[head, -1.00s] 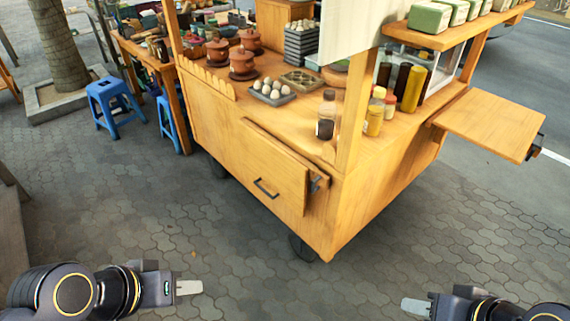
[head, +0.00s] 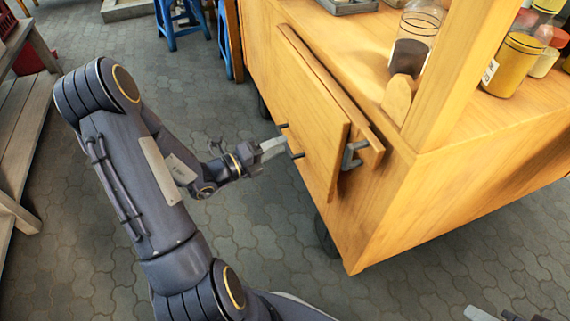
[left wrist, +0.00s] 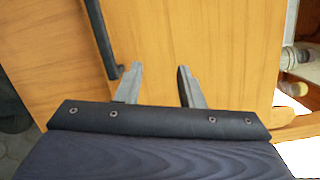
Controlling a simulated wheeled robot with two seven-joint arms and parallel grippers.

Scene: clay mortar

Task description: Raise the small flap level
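The small wooden flap (head: 318,120) hangs down against the front of the cart in the head view, with a dark bar handle (head: 297,155) on its face. The flap fills much of the left wrist view (left wrist: 155,30), where the handle (left wrist: 100,40) runs down at the left. My left gripper (head: 278,146) is at the handle in the head view. In the left wrist view its fingers (left wrist: 160,70) are apart with nothing between them; the handle's lower end is just beside the left finger. My right gripper (head: 492,313) shows only partly at the bottom right, its opening unclear.
A metal bracket (head: 352,155) sits beside the flap's right edge. Jars (head: 516,62) and a dark-filled bottle (head: 412,45) stand on the cart top (head: 490,125). Blue stools (head: 180,22) stand behind at the left, and a wooden bench (head: 20,110) is at the far left. The paving before the cart is clear.

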